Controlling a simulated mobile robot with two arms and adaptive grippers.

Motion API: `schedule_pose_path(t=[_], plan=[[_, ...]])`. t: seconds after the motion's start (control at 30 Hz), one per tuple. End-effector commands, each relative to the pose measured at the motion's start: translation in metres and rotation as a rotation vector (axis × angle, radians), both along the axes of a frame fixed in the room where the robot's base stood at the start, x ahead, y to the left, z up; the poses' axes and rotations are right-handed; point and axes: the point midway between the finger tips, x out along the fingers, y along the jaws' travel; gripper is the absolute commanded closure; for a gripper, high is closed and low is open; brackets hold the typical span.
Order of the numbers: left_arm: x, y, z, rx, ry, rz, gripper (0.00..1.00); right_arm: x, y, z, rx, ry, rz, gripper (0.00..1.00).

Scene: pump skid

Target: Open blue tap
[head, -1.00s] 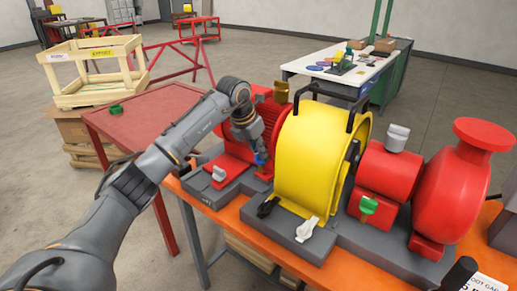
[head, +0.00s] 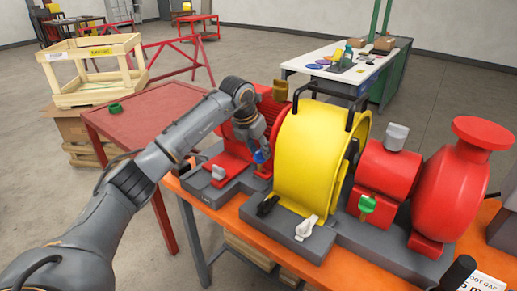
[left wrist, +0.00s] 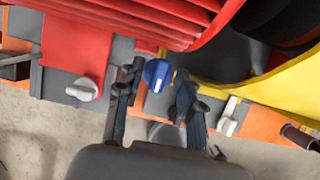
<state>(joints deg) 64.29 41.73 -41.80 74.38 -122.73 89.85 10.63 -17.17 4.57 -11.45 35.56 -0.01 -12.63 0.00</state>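The blue tap (head: 260,157) sits at the foot of the red finned motor, left of the yellow guard, partly hidden by my left gripper (head: 262,165) in the head view. In the left wrist view the blue tap (left wrist: 157,75) shows as a round knob with a pale mark. My left gripper (left wrist: 159,78) is open, with one dark finger on each side of the tap. Whether either finger touches it I cannot tell. My right gripper is in neither view.
A white tap (left wrist: 84,89) is left of the blue one, and another white tap (head: 306,228) is near the yellow guard (head: 312,155). A black tap (head: 267,206) and a green tap (head: 367,204) are also on the skid. The red motor (left wrist: 135,22) is close above the fingers.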

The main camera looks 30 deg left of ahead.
Motion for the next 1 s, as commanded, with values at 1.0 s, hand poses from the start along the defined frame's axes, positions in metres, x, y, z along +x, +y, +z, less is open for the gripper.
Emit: schedule_pose_path(t=[1.0], plan=[[-0.044,0.006,0.108,0.000,-0.001,0.000,0.62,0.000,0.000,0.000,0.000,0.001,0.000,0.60]])
